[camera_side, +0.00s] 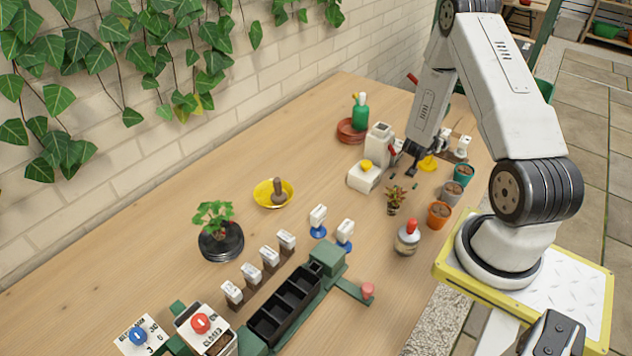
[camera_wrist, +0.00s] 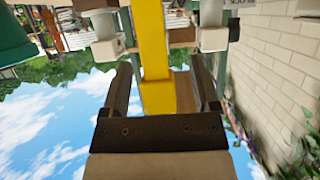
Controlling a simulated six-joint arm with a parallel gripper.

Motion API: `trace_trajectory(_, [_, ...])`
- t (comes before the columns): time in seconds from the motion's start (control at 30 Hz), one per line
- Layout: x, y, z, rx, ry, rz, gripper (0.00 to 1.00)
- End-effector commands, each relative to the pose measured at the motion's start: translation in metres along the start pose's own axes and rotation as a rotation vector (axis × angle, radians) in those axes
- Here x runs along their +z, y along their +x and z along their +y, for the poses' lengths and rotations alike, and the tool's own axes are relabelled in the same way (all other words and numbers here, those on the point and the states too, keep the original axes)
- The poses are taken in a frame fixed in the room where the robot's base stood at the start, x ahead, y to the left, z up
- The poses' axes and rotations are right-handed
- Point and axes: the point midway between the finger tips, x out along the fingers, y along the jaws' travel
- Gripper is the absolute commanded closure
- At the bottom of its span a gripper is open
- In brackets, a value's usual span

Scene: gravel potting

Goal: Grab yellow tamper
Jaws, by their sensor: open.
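The yellow tamper (camera_wrist: 155,50) shows in the wrist view as a long yellow bar between the two fingers of my gripper (camera_wrist: 163,90). The fingers stand open, one on each side of the bar, and a gap shows at the right finger. In the side view, my gripper (camera_side: 412,171) points down at the back right of the table. A yellow part (camera_side: 428,163) shows just right of it, partly hidden by the gripper and too small to read clearly.
White blocks (camera_wrist: 107,48) flank the yellow bar in the wrist view. In the side view, a white machine with a yellow knob (camera_side: 366,165) stands just left of my gripper. Small pots (camera_side: 439,214) and a seedling (camera_side: 396,197) stand in front. The table's middle is mostly clear.

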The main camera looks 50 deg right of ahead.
Motion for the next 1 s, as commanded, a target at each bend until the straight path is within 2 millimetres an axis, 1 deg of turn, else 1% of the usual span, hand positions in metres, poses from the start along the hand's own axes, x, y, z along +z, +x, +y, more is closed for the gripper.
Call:
trace_trajectory(0.27, [-0.0002, -0.0003, -0.0002, 0.0, 0.0, 0.0, 0.21])
trace_trajectory(0.3, [-0.0002, -0.0003, -0.0002, 0.0, 0.0, 0.0, 0.25])
trace_trajectory(0.37, [-0.0002, -0.0004, -0.0002, 0.0, 0.0, 0.0, 0.44])
trace_trajectory(0.4, [-0.0002, -0.0004, -0.0002, 0.0, 0.0, 0.0, 0.56])
trace_trajectory(0.47, [-0.0002, -0.0004, -0.0002, 0.0, 0.0, 0.0, 0.75])
trace_trajectory(0.5, [-0.0002, -0.0004, -0.0002, 0.0, 0.0, 0.0, 0.88])
trace_trajectory(0.53, [-0.0002, -0.0004, -0.0002, 0.0, 0.0, 0.0, 0.98])
trace_trajectory(0.57, [-0.0002, -0.0004, -0.0002, 0.0, 0.0, 0.0, 1.0])
trace_trajectory(1.0, [-0.0003, -0.0004, -0.0002, 0.0, 0.0, 0.001, 1.0])
